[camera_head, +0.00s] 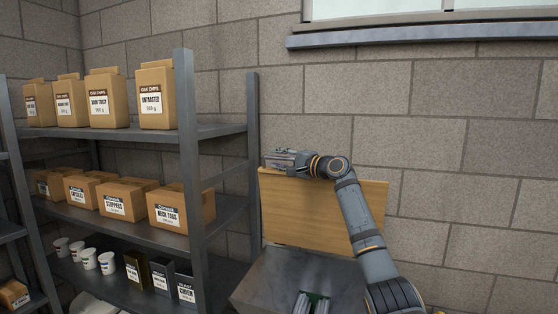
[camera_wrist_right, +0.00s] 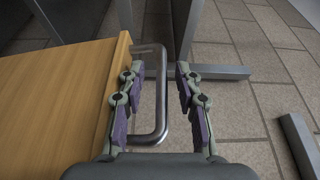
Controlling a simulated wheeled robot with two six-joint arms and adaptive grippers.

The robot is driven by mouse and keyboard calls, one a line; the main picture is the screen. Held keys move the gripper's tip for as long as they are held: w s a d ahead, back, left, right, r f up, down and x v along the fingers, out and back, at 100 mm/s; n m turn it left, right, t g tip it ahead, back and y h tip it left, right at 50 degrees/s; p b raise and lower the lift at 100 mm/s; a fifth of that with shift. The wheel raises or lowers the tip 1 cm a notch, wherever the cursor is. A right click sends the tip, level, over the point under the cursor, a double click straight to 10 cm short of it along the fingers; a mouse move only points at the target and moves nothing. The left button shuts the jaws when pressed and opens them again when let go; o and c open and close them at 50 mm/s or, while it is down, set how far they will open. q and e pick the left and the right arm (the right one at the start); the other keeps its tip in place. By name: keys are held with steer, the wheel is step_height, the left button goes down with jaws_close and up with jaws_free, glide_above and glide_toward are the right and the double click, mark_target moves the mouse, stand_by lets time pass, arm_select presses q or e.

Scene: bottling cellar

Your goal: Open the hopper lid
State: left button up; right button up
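The hopper lid (camera_head: 315,210) is a wooden board that stands raised, nearly upright, at the back of the grey metal hopper (camera_head: 265,278). In the right wrist view its wooden face (camera_wrist_right: 50,100) fills the left side, with a bent metal bar handle (camera_wrist_right: 163,95) at its edge. My right gripper (camera_head: 278,157) is at the lid's top left corner. In the wrist view its fingers (camera_wrist_right: 157,100) are apart, one on each side of the handle, with gaps showing. My left gripper (camera_head: 313,302) shows only in part at the bottom edge, in front of the hopper; its opening is unclear.
A grey metal shelf (camera_head: 225,130) stands left of the hopper, with paper bags (camera_head: 157,95), cardboard boxes (camera_head: 180,207) and white cups (camera_head: 107,263). A block wall (camera_head: 440,130) is close behind the lid. The wrist view shows tiled floor (camera_wrist_right: 245,110) and metal shelf feet (camera_wrist_right: 222,72).

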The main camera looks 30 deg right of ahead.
steer(key=shift+s+d, duration=0.2)
steer(key=shift+s, duration=0.15)
steer(key=v, duration=1.1)
steer(key=shift+s, duration=0.15)
steer(key=shift+f, duration=0.15)
